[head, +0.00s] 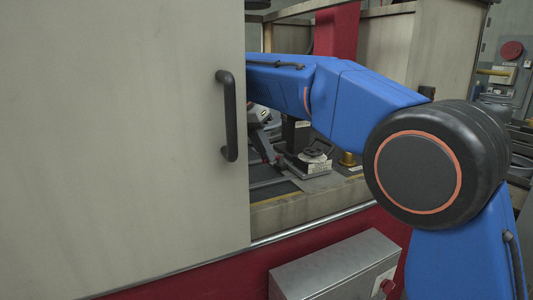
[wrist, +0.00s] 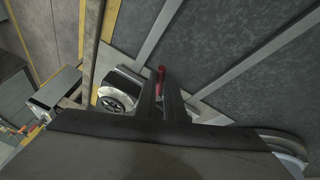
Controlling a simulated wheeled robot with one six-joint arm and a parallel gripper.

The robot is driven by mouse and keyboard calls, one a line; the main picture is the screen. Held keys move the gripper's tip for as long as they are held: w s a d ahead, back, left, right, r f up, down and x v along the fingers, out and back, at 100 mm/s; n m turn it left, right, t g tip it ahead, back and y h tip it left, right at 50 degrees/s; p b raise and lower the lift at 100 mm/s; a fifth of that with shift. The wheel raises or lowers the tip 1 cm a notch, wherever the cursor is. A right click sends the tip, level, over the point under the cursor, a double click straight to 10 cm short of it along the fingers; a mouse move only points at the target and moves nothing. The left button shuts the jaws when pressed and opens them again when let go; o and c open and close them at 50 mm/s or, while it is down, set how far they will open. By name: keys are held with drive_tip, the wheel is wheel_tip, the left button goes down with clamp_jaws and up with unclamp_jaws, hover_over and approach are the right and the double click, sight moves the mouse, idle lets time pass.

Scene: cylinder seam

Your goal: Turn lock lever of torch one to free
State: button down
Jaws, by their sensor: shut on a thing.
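In the wrist view, my gripper (wrist: 159,88) is shut on a small red lever (wrist: 161,71), whose tip shows between and just beyond the dark fingertips. A pale body with a round dark dial-like part (wrist: 112,102) lies just left of the fingers. I cannot tell for certain whether it belongs to torch one. The lever's base and the exact grip are hidden by the fingers. In the head view, my blue arm reaches into the cabinet opening, and the door hides my gripper.
A large pale door (head: 150,130) with a black handle (head: 229,115) covers the left of the opening. Inside are a dark-topped block (head: 310,160) and a brass part (head: 347,160). A grey box (head: 335,265) juts out below the sill. Grey grooved surface (wrist: 235,50) lies beyond my fingers.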

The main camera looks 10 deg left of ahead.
idle(0.3)
drive_tip(key=c, duration=2.1)
unclamp_jaws()
wheel_tip(320, 180, up, 10)
